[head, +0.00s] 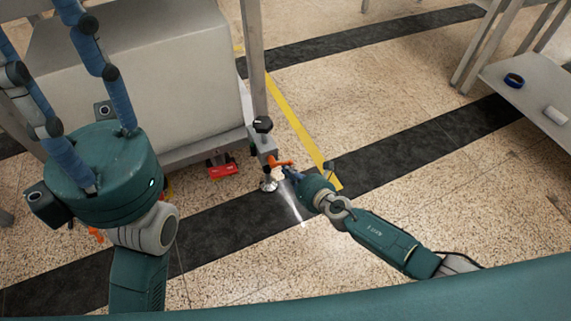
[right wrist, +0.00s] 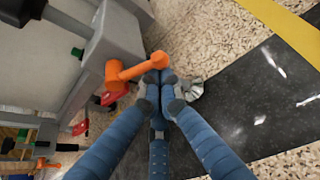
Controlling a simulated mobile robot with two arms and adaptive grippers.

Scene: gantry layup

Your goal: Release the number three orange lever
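An orange lever (head: 279,162) sticks out from a grey bracket at the foot of a metal post. It also shows in the right wrist view (right wrist: 136,70), with its pivot at the left. No number is readable on it. My right gripper (head: 289,172) is at the lever's free end. In the right wrist view its blue fingers (right wrist: 160,82) are drawn together, tips at or just below that end; I see no clear grip around it. My left gripper (head: 98,60) is raised at the left, its long blue fingers spread apart and empty.
A black knob (head: 263,124) tops the bracket, and a round metal foot (head: 268,184) stands below. A red part (head: 222,169) lies under the large grey block (head: 150,75). Another orange lever (right wrist: 66,147) shows farther off. A shelf (head: 525,85) stands right; floor between is clear.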

